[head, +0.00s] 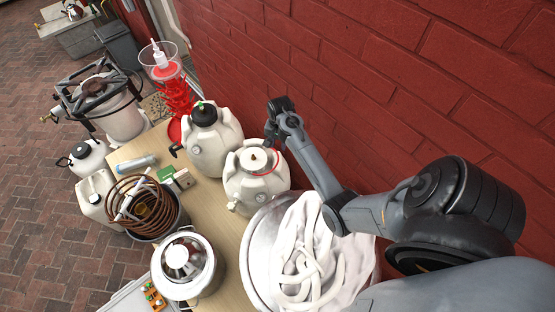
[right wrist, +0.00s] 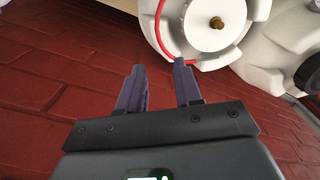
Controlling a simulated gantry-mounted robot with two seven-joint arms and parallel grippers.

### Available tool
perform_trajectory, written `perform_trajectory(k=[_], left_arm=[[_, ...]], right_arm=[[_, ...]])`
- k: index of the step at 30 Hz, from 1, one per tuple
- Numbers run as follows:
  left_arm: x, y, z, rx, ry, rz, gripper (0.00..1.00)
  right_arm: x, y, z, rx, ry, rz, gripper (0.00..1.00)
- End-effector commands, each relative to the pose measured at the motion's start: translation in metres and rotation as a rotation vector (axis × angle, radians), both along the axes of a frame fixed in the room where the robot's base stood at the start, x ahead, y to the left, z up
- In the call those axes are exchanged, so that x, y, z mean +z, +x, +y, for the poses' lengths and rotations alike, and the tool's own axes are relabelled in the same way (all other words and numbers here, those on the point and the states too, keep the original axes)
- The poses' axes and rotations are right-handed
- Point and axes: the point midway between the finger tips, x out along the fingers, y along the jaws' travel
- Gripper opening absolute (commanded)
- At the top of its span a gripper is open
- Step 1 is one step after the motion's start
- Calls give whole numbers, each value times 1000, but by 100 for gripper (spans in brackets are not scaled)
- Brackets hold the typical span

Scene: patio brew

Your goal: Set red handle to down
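The red handle (head: 279,158) is a thin curved red loop at the white cap of the nearer white keg (head: 245,184). In the right wrist view the red handle (right wrist: 161,38) curves down beside the round white cap (right wrist: 214,28), just beyond my fingertips. My right gripper (head: 271,142) is beside the brick wall, behind the keg's top. In the right wrist view my right gripper (right wrist: 159,68) has its two fingers apart with nothing between them, and the handle looks apart from them. My left gripper is not in view.
A second white keg (head: 212,142) with a black cap stands beside the first. A pot with white hose (head: 262,240), a steel pot (head: 160,275) and a copper coil (head: 150,205) crowd the table (head: 234,230). The red brick wall (head: 330,70) is close behind the kegs.

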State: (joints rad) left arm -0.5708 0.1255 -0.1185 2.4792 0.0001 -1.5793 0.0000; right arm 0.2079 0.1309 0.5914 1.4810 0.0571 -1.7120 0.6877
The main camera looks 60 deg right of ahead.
Motion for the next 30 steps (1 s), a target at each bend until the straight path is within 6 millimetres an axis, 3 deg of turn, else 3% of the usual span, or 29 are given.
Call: perform_trajectory(k=[18,30], left_arm=[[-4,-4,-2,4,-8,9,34],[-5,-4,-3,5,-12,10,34]], right_arm=[[-85,3,1,2,1,0,34],[-103,3,1,2,-1,-1,34]])
